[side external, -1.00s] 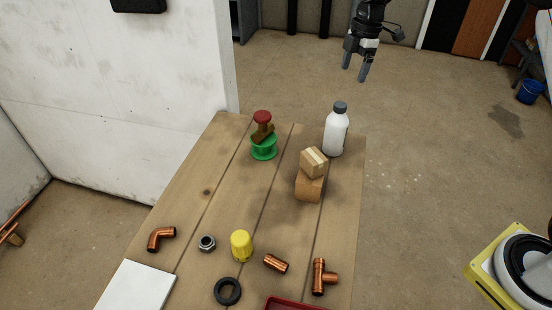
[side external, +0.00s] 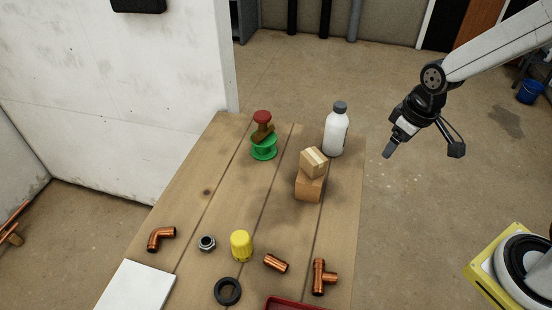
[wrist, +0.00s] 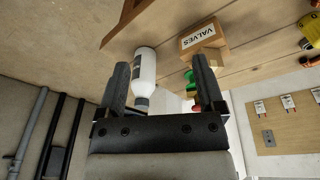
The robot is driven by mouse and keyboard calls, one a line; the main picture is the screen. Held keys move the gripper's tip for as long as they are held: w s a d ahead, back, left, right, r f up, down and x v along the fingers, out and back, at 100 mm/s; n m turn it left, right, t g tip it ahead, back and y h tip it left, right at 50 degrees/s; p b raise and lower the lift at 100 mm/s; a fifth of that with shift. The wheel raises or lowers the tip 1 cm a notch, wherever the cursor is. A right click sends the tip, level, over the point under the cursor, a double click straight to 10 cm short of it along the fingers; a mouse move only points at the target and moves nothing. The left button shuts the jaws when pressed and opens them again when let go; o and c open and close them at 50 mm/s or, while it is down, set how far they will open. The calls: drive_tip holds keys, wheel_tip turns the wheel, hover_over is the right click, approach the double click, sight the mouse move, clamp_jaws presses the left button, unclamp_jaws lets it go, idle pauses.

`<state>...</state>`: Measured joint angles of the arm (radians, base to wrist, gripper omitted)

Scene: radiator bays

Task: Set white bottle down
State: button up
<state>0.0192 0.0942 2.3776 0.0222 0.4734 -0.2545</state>
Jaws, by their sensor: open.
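The white bottle (side external: 336,133) with a grey cap stands upright on the wooden table (side external: 210,190), near its far right corner.
Two stacked cardboard boxes (side external: 309,187) stand in front of the bottle. A green spool (side external: 264,150) with a red-topped valve (side external: 262,121) is to its left. A yellow cap (side external: 241,245), copper fittings (side external: 275,264) and a black ring (side external: 227,291) lie nearer the front. The table's left middle is clear.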

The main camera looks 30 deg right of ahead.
drive_tip(key=s, duration=0.1)
drive_tip(key=s+f+m, duration=0.1)
drive_tip(key=s, duration=0.1)
drive_tip(key=s+m, duration=0.1)
drive_tip(key=shift+s+a+f, duration=0.25)
drive_tip(key=shift+s, duration=0.1)
idle(0.9)
